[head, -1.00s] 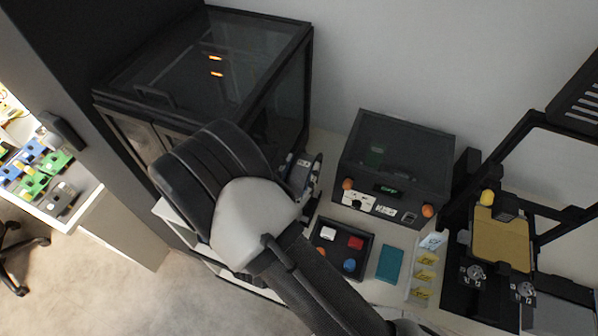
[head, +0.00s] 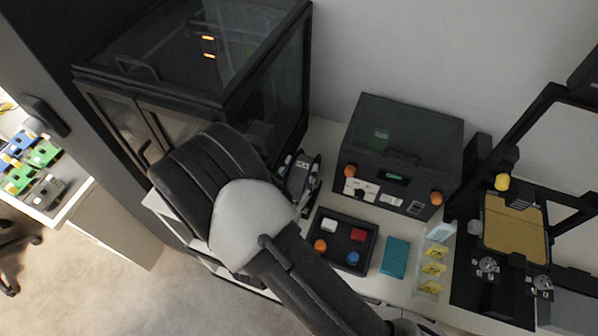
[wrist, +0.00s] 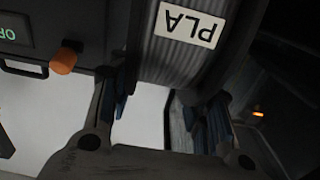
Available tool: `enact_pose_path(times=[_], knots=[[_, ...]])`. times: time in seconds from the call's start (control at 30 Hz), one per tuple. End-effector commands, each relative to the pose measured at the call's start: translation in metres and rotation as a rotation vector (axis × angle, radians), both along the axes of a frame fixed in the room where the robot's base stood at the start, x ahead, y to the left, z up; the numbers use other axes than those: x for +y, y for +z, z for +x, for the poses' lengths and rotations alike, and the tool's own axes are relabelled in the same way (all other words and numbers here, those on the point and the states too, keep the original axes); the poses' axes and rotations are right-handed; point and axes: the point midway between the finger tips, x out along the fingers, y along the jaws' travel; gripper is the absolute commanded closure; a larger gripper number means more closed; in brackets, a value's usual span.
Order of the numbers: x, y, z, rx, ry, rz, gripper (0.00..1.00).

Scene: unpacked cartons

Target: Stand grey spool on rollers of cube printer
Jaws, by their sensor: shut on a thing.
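The grey spool (wrist: 176,66), ribbed and with a white PLA label upside down, lies between the fingers of my gripper (wrist: 162,104) in the wrist view. The gripper is shut on it; the spool's far end runs out of the picture. In the head view my arm hides most of the gripper; a dark and pale shape (head: 300,172) shows beside it, and I cannot tell spool from fingers there. The large dark glazed enclosure (head: 205,75), seemingly the cube printer, stands at upper left with orange lights inside. I cannot make out its rollers.
A dark box with orange knobs (head: 403,155) stands close right of the spool. In front lie a black tray (head: 338,262) with small coloured parts, a teal block (head: 395,257) and yellow-labelled pieces (head: 432,268). An open-frame printer (head: 515,228) stands at right.

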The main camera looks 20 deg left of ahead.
Motion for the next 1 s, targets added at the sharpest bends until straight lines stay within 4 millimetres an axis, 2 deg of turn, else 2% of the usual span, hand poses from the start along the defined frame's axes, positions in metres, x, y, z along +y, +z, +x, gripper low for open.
enact_pose_path(times=[0.1, 0.13, 0.2, 0.5, 0.83, 1.0], knots=[[0.000, 0.001, 0.000, -0.003, 0.000, 0.001, 1.00], [0.000, 0.001, 0.000, -0.003, 0.000, 0.001, 0.54], [0.000, 0.001, 0.000, -0.002, 0.000, 0.001, 0.49], [0.000, 0.001, 0.000, -0.001, 0.000, 0.000, 0.31], [0.000, -0.001, -0.002, 0.002, 0.001, -0.001, 0.31], [0.004, 0.000, -0.024, 0.001, 0.007, -0.002, 0.31]])
